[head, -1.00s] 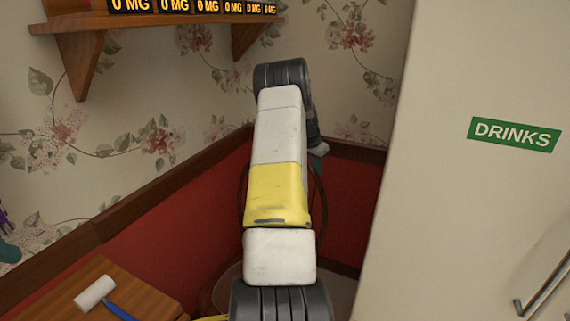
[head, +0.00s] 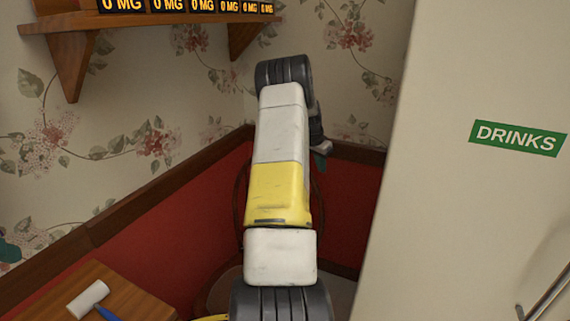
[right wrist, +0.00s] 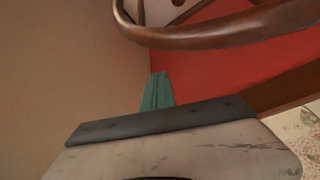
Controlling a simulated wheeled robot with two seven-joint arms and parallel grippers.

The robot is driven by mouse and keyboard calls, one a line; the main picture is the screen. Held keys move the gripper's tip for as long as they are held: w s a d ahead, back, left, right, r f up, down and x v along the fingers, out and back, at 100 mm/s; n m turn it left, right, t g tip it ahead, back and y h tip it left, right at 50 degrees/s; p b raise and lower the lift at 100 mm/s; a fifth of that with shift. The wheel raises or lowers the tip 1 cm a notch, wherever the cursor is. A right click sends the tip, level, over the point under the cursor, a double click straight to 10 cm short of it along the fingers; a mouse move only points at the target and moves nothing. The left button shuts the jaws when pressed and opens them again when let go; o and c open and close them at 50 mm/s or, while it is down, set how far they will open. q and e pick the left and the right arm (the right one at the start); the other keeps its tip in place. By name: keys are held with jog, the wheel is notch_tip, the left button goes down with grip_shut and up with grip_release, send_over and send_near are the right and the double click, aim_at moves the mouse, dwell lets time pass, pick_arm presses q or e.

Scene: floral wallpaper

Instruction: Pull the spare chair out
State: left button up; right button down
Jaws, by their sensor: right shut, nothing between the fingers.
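The chair stands in the corner, mostly hidden behind my right arm in the head view. Its pale seat (head: 223,292) shows on both sides of the arm, with a thin dark curved back rail above it. In the right wrist view its curved brown wooden rail (right wrist: 215,36) crosses the top. My right gripper (head: 321,158) reaches into the corner over the chair. Its teal fingers (right wrist: 157,92) are shut and empty, below the rail in the wrist picture and apart from it. My left gripper is not in view.
A tall cream cabinet with a DRINKS sign (head: 517,138) stands close on the right. A wooden table (head: 130,298) with a white roller (head: 87,299) is at lower left. A wooden shelf (head: 72,60) hangs above. Red-panelled walls (head: 165,220) close the corner.

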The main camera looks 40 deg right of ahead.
jog(key=v, duration=1)
jog(key=shift+d, duration=0.15)
jog(key=shift+s, duration=0.1)
